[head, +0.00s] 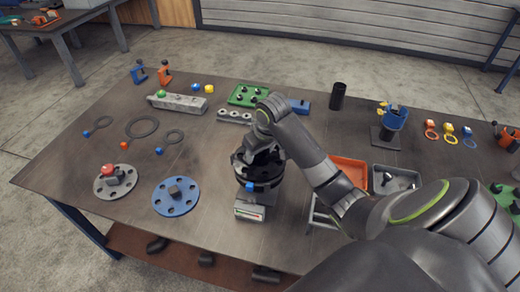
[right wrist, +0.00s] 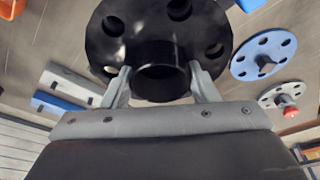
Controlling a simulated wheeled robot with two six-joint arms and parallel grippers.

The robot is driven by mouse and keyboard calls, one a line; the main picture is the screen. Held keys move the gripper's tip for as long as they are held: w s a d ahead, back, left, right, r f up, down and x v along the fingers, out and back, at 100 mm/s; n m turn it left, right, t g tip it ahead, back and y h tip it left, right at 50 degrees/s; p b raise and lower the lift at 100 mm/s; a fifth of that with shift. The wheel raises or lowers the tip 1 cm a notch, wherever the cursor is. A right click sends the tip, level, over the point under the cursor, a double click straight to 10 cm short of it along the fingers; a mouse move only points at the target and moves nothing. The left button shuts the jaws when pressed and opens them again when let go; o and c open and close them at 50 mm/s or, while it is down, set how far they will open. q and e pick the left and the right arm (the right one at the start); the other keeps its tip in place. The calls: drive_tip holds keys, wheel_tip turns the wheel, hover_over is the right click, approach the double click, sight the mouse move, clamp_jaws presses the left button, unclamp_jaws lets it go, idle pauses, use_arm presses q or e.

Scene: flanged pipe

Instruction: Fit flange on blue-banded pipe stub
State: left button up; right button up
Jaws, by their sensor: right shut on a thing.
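My right gripper (head: 262,153) comes in from the right in the head view and points down over the stand near the front of the table. It is shut on the hub of a black flange (head: 240,170), a disc with bolt holes. The right wrist view shows the flange (right wrist: 150,20) with the two fingers (right wrist: 160,82) on either side of its hub. A blue patch (head: 250,186) shows just below the flange, above a grey stand (head: 252,199). The pipe stub is mostly hidden, so I cannot tell whether the flange touches it. My left gripper is out of view.
A blue disc (head: 176,196) and a grey disc with a red knob (head: 115,180) lie left of the stand. Dark rings (head: 142,127) lie behind them. An orange tray (head: 349,172) and a black upright cylinder (head: 338,96) stand to the right.

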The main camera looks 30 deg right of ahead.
idle(0.4)
drive_tip(key=o, duration=1.4)
drive_tip(key=shift+f, duration=0.1)
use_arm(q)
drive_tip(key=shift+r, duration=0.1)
use_arm(e)
drive_tip(key=shift+o, duration=0.2)
